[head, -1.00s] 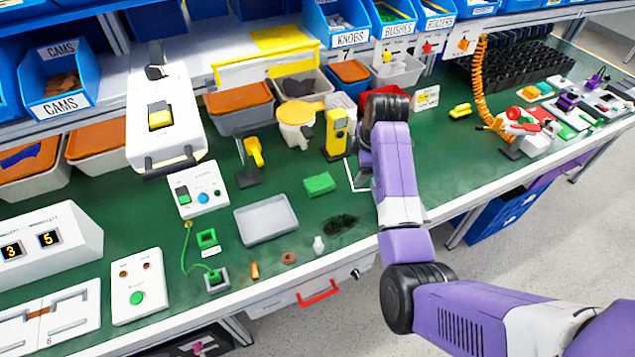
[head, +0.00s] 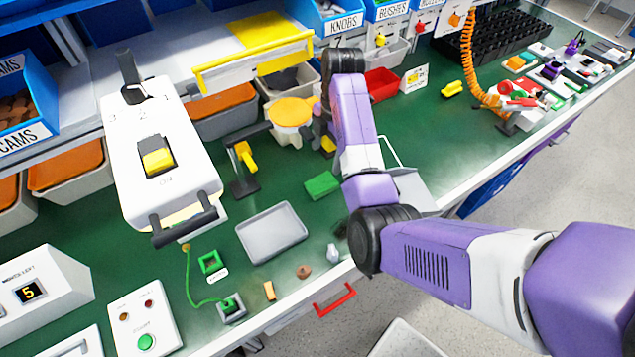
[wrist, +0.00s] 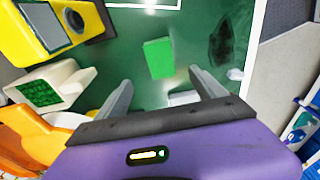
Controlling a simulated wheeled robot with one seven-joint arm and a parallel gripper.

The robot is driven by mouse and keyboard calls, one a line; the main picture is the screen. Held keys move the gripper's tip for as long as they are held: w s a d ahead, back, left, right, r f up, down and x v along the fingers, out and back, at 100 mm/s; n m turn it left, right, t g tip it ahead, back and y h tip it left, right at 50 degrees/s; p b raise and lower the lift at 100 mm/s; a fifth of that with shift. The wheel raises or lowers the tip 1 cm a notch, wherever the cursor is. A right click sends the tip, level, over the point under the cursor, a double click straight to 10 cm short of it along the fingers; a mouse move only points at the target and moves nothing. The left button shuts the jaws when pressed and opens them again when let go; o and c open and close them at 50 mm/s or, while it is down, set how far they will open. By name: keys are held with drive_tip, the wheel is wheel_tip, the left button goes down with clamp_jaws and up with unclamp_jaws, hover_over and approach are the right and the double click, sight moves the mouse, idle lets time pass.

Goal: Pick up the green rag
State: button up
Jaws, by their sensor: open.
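The green rag (head: 322,185) is a flat, bright green, block-shaped piece lying on the green bench mat, just left of my arm in the head view. In the wrist view the rag (wrist: 158,58) lies ahead of my fingertips, in line with the space between them. My gripper (wrist: 160,80) is open and empty, with its two fingers spread apart. It is not touching the rag as far as I can see. In the head view my gripper is hidden behind my own arm.
A grey tray (head: 271,232) lies left of the rag. A yellow device (wrist: 50,28) and a white cup-like part (wrist: 55,85) stand close by on the left of the wrist view. A dark patch (wrist: 222,42) lies right of the rag.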

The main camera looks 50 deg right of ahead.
drive_tip(key=b, duration=0.4)
hover_over(322, 183)
drive_tip(key=f, duration=0.3)
drive_tip(key=d+f, duration=0.1)
drive_tip(key=f, duration=0.1)
drive_tip(key=shift+a+f+p, duration=0.15)
drive_tip(key=shift+f+p, duration=0.05)
drive_tip(key=shift+p, duration=0.35)
drive_tip(key=shift+a+f+p, duration=0.15)
drive_tip(key=shift+f+p, duration=0.1)
drive_tip(key=shift+f, duration=1.3)
drive_tip(key=shift+a+f+p, duration=0.15)
drive_tip(key=shift+f+p, duration=0.05)
drive_tip(key=shift+f, duration=1.3)
drive_tip(key=shift+c, duration=0.4)
drive_tip(key=c, duration=1.4)
drive_tip(key=shift+o, duration=0.2)
drive_tip(key=shift+r, duration=0.2)
drive_tip(key=shift+r+p, duration=0.55)
drive_tip(key=shift+p, duration=0.2)
